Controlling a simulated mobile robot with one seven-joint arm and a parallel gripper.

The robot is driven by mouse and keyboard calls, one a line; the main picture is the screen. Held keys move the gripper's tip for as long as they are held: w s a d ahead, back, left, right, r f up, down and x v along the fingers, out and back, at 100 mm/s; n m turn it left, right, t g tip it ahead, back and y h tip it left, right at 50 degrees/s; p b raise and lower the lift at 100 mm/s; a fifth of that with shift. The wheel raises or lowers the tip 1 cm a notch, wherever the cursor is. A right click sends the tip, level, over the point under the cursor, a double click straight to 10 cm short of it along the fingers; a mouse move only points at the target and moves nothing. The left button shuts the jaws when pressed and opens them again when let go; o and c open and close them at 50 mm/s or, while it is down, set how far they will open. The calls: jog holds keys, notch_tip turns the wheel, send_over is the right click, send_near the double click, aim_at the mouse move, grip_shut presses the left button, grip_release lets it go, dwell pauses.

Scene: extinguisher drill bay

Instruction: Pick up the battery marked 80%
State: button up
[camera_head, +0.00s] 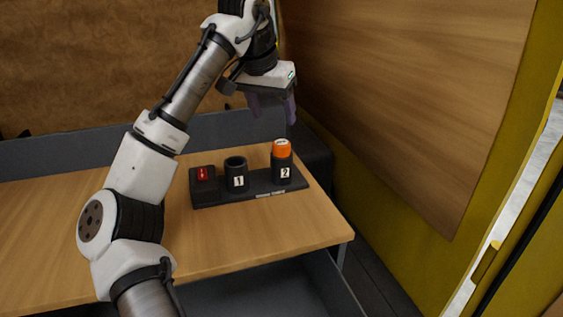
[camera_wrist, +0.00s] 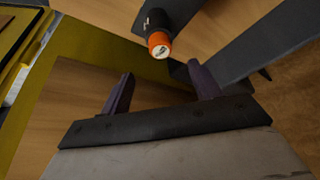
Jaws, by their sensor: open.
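An orange-topped battery (camera_head: 282,148) stands upright in the black cup marked 2 (camera_head: 283,172) of a dark holder. The wrist view shows its orange rim and pale round end (camera_wrist: 159,45); the dark marking on that end is too small to read, so I cannot confirm 80%. The cup marked 1 (camera_head: 237,174) looks empty, with a dark opening. My gripper (camera_head: 272,107) is open and empty, above and slightly behind the battery. In the wrist view the battery lies beyond and between the purple fingers of my gripper (camera_wrist: 162,78), apart from them.
The holder's dark base (camera_head: 262,190) sits near the right end of the wooden table (camera_head: 250,233). A red indicator (camera_head: 202,174) is on a block at its left. A grey panel (camera_head: 75,147) runs behind the table. A yellow-framed wooden wall (camera_head: 420,90) stands close on the right.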

aim_at(281, 143)
jog(key=p+x, duration=0.1)
jog(key=x, duration=0.9)
grip_shut()
